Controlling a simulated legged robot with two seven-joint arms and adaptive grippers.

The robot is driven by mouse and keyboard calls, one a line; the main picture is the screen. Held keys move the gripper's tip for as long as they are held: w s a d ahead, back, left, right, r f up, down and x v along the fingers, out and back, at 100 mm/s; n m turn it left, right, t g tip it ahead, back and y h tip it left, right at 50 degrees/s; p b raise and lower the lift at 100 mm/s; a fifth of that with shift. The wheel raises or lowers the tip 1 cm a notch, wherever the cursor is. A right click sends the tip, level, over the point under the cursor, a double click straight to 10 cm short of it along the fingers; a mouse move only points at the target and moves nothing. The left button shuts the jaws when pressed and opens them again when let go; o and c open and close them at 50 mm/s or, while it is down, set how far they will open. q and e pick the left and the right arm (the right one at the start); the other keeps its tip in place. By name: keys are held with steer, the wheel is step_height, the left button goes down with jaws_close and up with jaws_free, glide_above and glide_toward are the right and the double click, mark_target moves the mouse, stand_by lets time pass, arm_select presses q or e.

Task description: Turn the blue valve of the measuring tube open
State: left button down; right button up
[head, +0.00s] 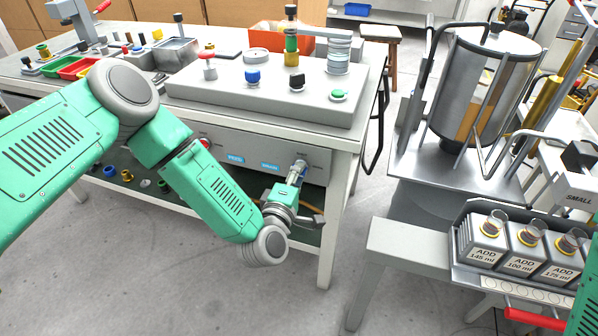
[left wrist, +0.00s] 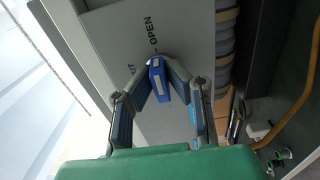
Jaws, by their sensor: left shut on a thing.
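My left gripper (head: 298,172) is at the right end of the grey front panel (head: 232,146) under the table top. In the left wrist view the left gripper (left wrist: 157,84) has its two fingers around the blue valve (left wrist: 157,82) and is shut on it. The valve handle is a small blue block against a grey plate (left wrist: 185,35) lettered "OPEN" on one side, with a partly hidden word ending in "UT" on the other. A ribbed cylinder (left wrist: 227,40) stands beside the plate; I cannot tell whether it is the measuring tube. My right gripper is out of view.
A metal tank (head: 487,85) stands at the right. A rack (head: 462,240) of labeled containers is at lower right. The floor (head: 190,270) in front is clear.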

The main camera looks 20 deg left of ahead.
arm_select(q)
steer(key=shift+s+f, duration=0.25)
steer(key=shift+f, duration=0.15)
steer(key=c, duration=1.6)
jaws_free()
steer(key=shift+w+r, duration=0.1)
steer(key=shift+r, duration=0.1)
steer(key=s, duration=1.2)
steer(key=shift+a, duration=0.2)
